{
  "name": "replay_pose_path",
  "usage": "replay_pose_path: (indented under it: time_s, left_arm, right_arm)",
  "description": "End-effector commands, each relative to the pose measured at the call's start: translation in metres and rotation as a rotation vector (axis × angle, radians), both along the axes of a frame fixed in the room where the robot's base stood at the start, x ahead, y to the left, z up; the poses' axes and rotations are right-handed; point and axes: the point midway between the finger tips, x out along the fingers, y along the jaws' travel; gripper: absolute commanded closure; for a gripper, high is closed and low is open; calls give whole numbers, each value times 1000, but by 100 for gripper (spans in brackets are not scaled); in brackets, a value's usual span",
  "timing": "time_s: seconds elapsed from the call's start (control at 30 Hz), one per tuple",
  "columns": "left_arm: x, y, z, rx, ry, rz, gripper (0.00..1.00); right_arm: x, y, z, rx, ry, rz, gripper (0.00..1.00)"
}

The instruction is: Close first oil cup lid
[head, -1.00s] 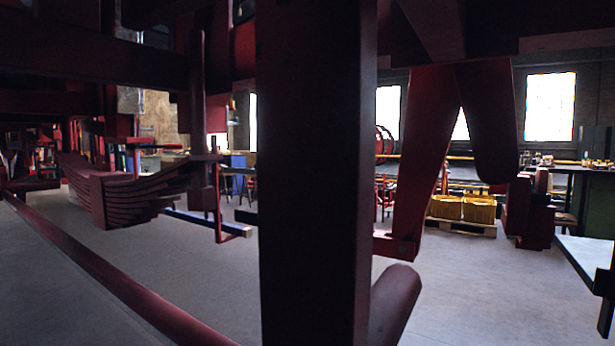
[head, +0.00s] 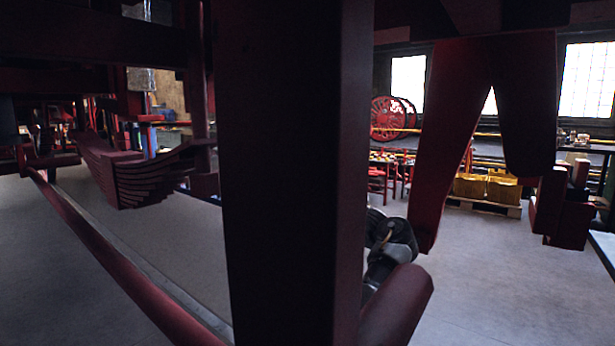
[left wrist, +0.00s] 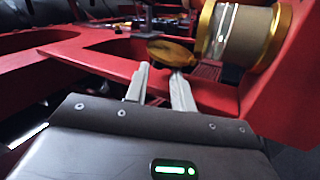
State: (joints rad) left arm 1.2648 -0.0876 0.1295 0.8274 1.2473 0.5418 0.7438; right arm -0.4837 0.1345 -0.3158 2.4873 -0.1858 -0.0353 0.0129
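In the left wrist view, the oil cup (left wrist: 238,35) is a clear glass cylinder with gold rims, lying sideways in the picture against red metal. Its gold round lid (left wrist: 173,53) stands open beside the cup's left end. My left gripper (left wrist: 160,69) has its two pale fingers apart with nothing held between them. The tips are just below the lid in the picture; the right fingertip overlaps its lower edge, and I cannot tell whether they touch. In the head view the cup and lid are not visible, and neither gripper's fingers show.
A thick dark red post (head: 290,180) blocks the middle of the head view. A red bar (head: 130,270) runs low on the left, and slanted red beams (head: 455,130) hang at the right. Yellow bins (head: 487,187) stand on a pallet behind. Grey floor is open between them.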

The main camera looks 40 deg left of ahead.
Motion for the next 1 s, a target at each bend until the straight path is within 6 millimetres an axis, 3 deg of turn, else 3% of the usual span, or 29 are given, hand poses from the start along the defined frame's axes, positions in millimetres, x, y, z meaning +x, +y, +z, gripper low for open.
replay_pose_path:
  time_s: [0.2, 0.57, 0.77, 1.0]
  left_arm:
    - [1, 23, 12, 1, -1, -1, 75]
    - [1, 28, 15, 1, 0, -2, 75]
    - [1, 27, 14, 1, 0, -2, 100]
    - [1, 27, 15, 0, 7, -1, 100]
  right_arm:
    - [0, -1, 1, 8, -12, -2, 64]
    - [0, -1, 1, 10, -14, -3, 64]
    - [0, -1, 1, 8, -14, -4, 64]
    - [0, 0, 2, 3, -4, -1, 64]
